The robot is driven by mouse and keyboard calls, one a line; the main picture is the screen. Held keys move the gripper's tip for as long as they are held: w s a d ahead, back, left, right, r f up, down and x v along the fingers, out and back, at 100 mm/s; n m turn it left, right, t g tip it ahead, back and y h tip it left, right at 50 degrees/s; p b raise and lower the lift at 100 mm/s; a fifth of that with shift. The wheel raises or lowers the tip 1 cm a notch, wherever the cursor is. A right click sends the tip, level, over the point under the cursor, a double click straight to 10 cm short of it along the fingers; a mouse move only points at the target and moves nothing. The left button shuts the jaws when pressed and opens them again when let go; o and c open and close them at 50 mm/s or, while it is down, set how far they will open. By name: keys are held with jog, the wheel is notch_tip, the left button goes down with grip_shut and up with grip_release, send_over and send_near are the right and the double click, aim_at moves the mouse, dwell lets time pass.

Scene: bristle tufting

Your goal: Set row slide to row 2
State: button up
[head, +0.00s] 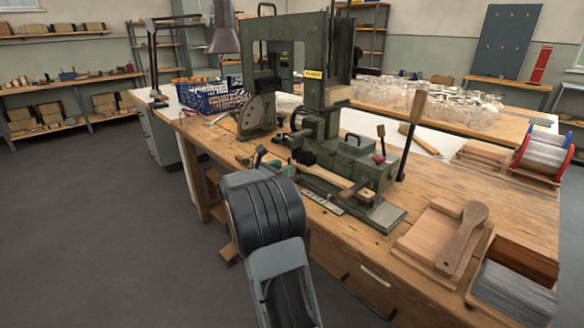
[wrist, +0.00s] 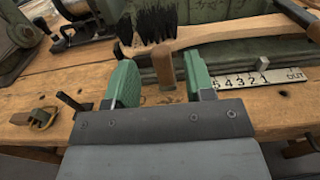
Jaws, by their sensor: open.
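A pale number plate (wrist: 255,79) marked with digits and OUT lies along the machine's front edge in the wrist view; it also shows in the head view (head: 322,203). A small metal pointer (wrist: 263,62) stands at its upper edge near the low digits; I cannot tell exactly which. My gripper (wrist: 160,80) is open, its green fingers left of the digits. An upright wooden grip (wrist: 166,67) stands between the fingers, with a gap visible on both sides. Whether it joins the slide is hidden. A wooden brush with black bristles (wrist: 157,25) lies just behind.
The green tufting machine (head: 325,115) stands on the wooden bench, with a tall lever (head: 410,135) at its right. A wooden block with a paddle brush (head: 462,235) and bristle trays (head: 515,290) lie to the right. A strapped wooden piece (wrist: 38,118) lies left of my gripper.

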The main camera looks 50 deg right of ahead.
jog(key=shift+s+d, duration=0.15)
jog(key=shift+d, duration=2.15)
grip_shut()
